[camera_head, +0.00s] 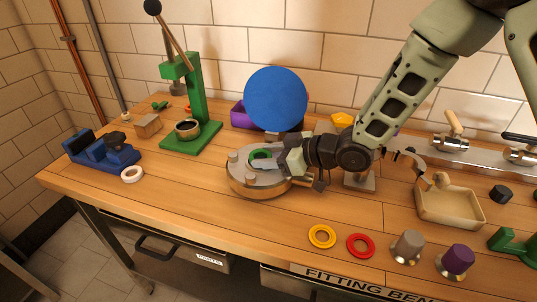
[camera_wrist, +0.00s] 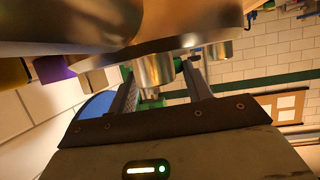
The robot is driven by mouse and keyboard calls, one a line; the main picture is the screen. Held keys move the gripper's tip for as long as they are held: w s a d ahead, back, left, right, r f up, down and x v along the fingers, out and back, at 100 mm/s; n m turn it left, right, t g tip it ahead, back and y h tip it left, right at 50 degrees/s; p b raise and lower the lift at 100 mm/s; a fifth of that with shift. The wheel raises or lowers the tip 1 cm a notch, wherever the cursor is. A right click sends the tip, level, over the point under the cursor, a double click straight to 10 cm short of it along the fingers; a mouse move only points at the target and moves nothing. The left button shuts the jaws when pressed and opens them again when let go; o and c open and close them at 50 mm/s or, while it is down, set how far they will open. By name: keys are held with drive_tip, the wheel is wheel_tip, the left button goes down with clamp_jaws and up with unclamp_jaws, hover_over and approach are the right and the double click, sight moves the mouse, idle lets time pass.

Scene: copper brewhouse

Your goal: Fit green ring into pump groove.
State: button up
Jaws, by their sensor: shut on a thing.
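The pump (camera_head: 245,183) is a round grey-topped body with a wooden-coloured side and short upright posts on its rim, near the middle of the bench. The green ring (camera_head: 260,153) shows in part at the pump's central opening, next to my fingertips. My gripper (camera_head: 264,162) reaches in from the right, low over the pump top, and is shut on the green ring. The fingers hide part of the ring, and I cannot tell whether it sits in the groove or just above it. In the wrist view, my gripper (camera_wrist: 162,88) faces large, close metal surfaces.
A yellow ring (camera_head: 322,236) and a red ring (camera_head: 360,245) lie at the front edge, a white ring (camera_head: 132,174) at the left. A green press (camera_head: 196,95) and blue disc (camera_head: 276,98) stand behind. A tray (camera_head: 452,207) and grey and purple knobs are right.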

drive_tip(key=shift+f, duration=0.35)
drive_tip(key=shift+r, duration=0.15)
drive_tip(key=shift+r+p, duration=0.35)
drive_tip(key=shift+r, duration=0.15)
drive_tip(key=shift+f+b, duration=0.55)
drive_tip(key=shift+f, duration=0.1)
idle(0.8)
drive_tip(key=shift+r+p, duration=0.55)
